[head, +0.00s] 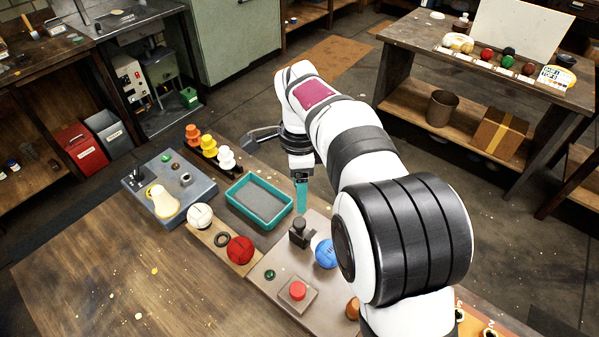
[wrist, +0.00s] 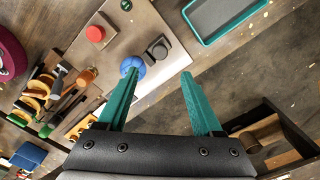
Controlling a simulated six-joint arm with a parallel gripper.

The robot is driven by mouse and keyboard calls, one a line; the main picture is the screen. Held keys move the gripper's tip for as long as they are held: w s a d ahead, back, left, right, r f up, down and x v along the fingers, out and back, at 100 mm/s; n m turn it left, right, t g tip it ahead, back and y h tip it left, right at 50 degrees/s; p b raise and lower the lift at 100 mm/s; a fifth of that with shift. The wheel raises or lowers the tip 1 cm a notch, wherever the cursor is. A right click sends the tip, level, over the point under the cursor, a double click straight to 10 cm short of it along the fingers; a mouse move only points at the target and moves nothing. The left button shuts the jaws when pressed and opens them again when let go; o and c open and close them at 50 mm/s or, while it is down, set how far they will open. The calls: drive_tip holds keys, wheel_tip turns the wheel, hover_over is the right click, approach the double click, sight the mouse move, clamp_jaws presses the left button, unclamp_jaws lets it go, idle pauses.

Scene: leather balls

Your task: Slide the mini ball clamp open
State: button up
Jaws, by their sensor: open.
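What looks like the mini ball clamp is a small dark block (head: 300,236) with a knob on top, standing on a grey-brown board (head: 262,285). A blue and white ball (head: 325,253) sits right beside it; I cannot tell whether the clamp grips it. The wrist view also shows the dark block (wrist: 158,48) and the blue ball (wrist: 131,64), with my left finger's tip overlapping the ball in the picture. My gripper (head: 301,197) has teal fingers and is above and behind the block, apart from it. In the wrist view my gripper (wrist: 160,76) is open and empty.
A red button (head: 298,290) is on the same board. A teal tray (head: 240,219) stands left of the clamp. The wooden tabletop (head: 130,275) at front left is mostly clear.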

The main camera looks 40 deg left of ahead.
wheel_tip(320, 180, up, 5)
drive_tip(key=shift+r, duration=0.2)
drive_tip(key=d+r+n, duration=0.1)
drive_tip(key=d+r, duration=0.1)
drive_tip(key=d, duration=0.7)
drive_tip(key=d+r, duration=0.2)
drive_tip(key=d, duration=0.7)
drive_tip(key=s+d+f+n+y, duration=0.1)
drive_tip(key=s+d+f, duration=0.2)
drive_tip(key=s+d, duration=0.5)
drive_tip(key=s+d+f+n, duration=0.1)
drive_tip(key=s+d+f, duration=0.2)
drive_tip(key=s+d, duration=0.5)
drive_tip(key=shift+s+f+y, duration=0.4)
drive_tip(key=shift+s, duration=0.2)
